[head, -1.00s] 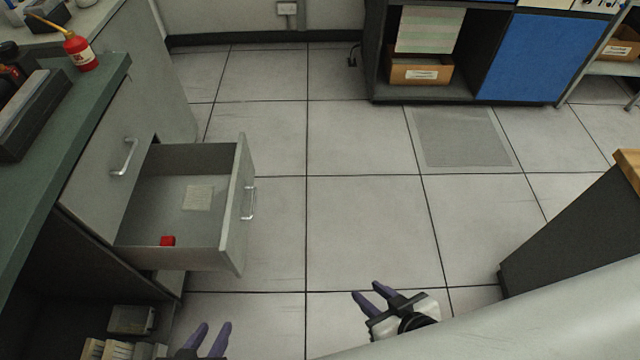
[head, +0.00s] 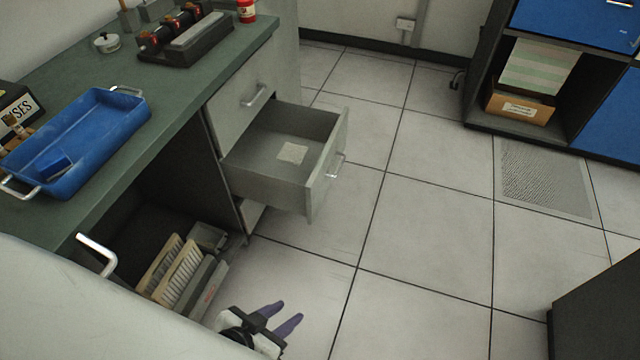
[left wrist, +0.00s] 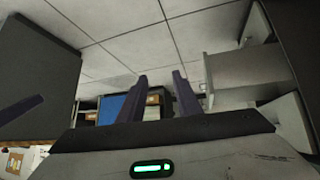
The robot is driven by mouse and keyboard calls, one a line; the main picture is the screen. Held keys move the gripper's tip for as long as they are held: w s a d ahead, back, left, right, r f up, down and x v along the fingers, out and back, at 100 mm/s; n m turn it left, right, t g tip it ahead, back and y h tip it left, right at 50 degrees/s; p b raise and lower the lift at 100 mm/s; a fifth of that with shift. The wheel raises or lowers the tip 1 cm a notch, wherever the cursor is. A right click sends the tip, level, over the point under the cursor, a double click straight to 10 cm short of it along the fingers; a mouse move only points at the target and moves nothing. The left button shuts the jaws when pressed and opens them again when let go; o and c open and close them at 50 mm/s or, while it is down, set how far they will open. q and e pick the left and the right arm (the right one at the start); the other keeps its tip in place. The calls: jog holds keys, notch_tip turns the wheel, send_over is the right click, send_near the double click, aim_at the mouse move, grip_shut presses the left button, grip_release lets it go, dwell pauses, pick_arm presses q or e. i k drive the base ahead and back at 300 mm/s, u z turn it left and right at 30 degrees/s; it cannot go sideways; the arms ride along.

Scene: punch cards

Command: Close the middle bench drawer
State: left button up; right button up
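The middle bench drawer (head: 265,178) is grey and stands pulled out from the green-topped bench, below a shut drawer front. Its front panel (head: 326,170) carries a silver handle (head: 337,166) on the outside. A pale card lies inside (head: 292,152). In the left wrist view an open drawer (left wrist: 245,70) shows at the right, beside the fingers. My left gripper (head: 286,313) is at the bottom of the head view, nearer than the drawer and apart from it. Its purple fingers are spread and empty, also in the left wrist view (left wrist: 162,78).
The green bench top (head: 185,105) holds a blue tray (head: 125,112) and a dark rack. Tiled floor (head: 420,240) lies clear right of the drawer. A dark cabinet (head: 595,315) stands at the lower right.

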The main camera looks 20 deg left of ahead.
aim_at(251, 169)
jog(key=u, duration=0.65)
jog(key=i, duration=0.4)
jog(key=u, duration=0.3)
jog(key=k, duration=0.25)
jog(key=z, duration=0.85)
jog(key=i, duration=0.8)
jog(key=u, duration=0.55)
